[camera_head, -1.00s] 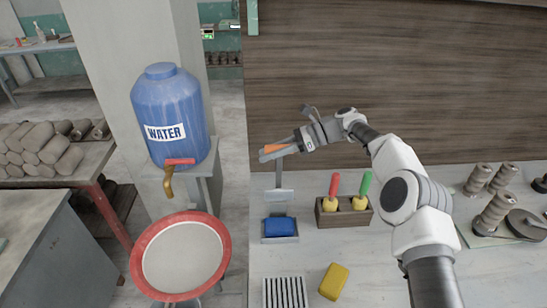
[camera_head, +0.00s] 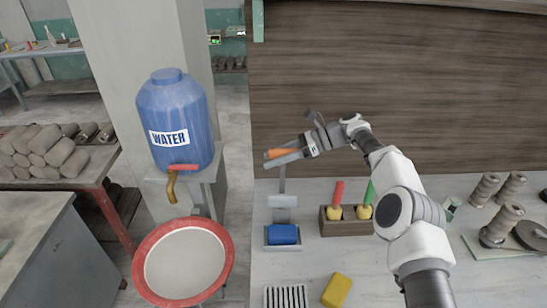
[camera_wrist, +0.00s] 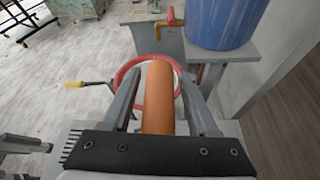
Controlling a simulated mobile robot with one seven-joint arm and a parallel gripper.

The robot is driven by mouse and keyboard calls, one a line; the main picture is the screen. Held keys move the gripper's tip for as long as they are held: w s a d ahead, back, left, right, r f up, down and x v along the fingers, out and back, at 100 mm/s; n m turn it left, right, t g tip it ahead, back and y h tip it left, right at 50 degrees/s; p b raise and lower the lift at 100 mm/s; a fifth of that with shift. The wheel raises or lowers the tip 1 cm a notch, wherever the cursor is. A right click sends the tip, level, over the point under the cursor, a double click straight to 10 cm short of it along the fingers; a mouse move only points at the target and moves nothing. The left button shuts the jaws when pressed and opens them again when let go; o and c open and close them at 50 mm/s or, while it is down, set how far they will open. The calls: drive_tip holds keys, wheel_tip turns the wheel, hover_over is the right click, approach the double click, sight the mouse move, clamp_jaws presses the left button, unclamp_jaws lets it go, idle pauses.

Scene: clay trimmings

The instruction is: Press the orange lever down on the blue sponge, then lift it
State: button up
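The orange lever handle (camera_head: 284,153) is raised on a grey press post above the blue sponge (camera_head: 283,234). The sponge lies in a small grey tray on the worktop, with a grey plate (camera_head: 283,201) above it and apart from it. My gripper (camera_head: 275,157) is at the lever's handle. In the wrist view the orange handle (camera_wrist: 159,100) runs lengthwise between my two fingers (camera_wrist: 162,95), with a visible gap on each side, so they are open around it. The sponge is hidden in the wrist view.
A wooden holder (camera_head: 346,228) with red- and green-handled tools stands right of the sponge. A yellow sponge (camera_head: 337,290) and a white slotted rack (camera_head: 286,297) lie nearer. The blue water barrel (camera_head: 172,120) and red-rimmed basin (camera_head: 146,283) are left.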

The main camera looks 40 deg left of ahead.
sight(273, 150)
drive_tip(key=shift+r, duration=0.2)
drive_tip(key=shift+r, duration=0.3)
wheel_tip(273, 150, up, 3)
drive_tip(key=shift+b, duration=0.4)
drive_tip(key=w+d+r+b, duration=0.1)
drive_tip(key=w+d+r, duration=0.3)
drive_tip(key=d+r, duration=0.3)
drive_tip(key=d, duration=0.4)
